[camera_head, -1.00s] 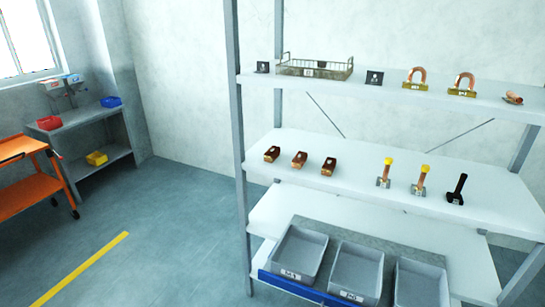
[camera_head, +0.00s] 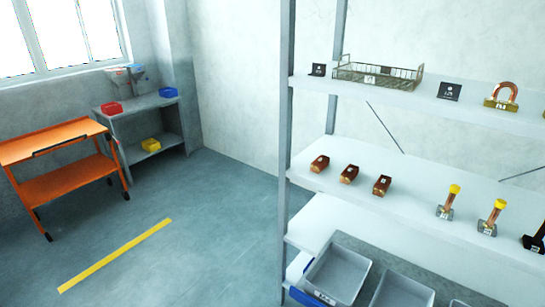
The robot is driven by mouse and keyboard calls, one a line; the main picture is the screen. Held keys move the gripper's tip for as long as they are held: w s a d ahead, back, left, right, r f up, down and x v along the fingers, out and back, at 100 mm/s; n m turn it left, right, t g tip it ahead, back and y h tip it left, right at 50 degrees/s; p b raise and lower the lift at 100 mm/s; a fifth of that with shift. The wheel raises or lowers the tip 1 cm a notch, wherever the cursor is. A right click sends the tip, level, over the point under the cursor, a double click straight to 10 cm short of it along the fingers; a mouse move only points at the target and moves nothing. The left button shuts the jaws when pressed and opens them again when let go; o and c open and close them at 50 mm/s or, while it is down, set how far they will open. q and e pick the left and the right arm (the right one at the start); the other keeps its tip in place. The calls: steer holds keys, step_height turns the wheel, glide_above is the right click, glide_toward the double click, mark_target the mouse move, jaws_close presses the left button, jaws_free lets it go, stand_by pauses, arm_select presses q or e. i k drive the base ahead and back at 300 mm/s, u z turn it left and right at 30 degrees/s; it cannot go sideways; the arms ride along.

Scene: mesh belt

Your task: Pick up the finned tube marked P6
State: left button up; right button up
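The markings are too small to read, so I cannot tell which part is P6 or which is the finned tube. On the middle shelf stand a left copper-brown block (camera_head: 320,163), a middle one (camera_head: 349,174) and a right one (camera_head: 382,185). To their right are two upright copper pieces with yellow tops, a left one (camera_head: 448,202) and a right one (camera_head: 492,217), and a black piece (camera_head: 536,237) cut by the edge. A copper U-shaped piece (camera_head: 502,97) on a brass-coloured base stands on the top shelf. Neither gripper is in view.
A wire basket (camera_head: 378,76) stands on the top shelf between small black signs. Grey bins (camera_head: 338,272) sit on the low shelf. An orange cart (camera_head: 60,165) and a grey bench (camera_head: 150,103) stand at left. The floor around the yellow line (camera_head: 115,256) is clear.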

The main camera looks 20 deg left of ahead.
mark_target(319, 164)
steer(key=u, duration=0.8)
steer(key=i, duration=0.85)
steer(key=u, duration=0.75)
steer(key=i, duration=1.15)
steer(key=z, duration=0.5)
steer(key=i, duration=0.95)
steer(key=z, duration=0.7)
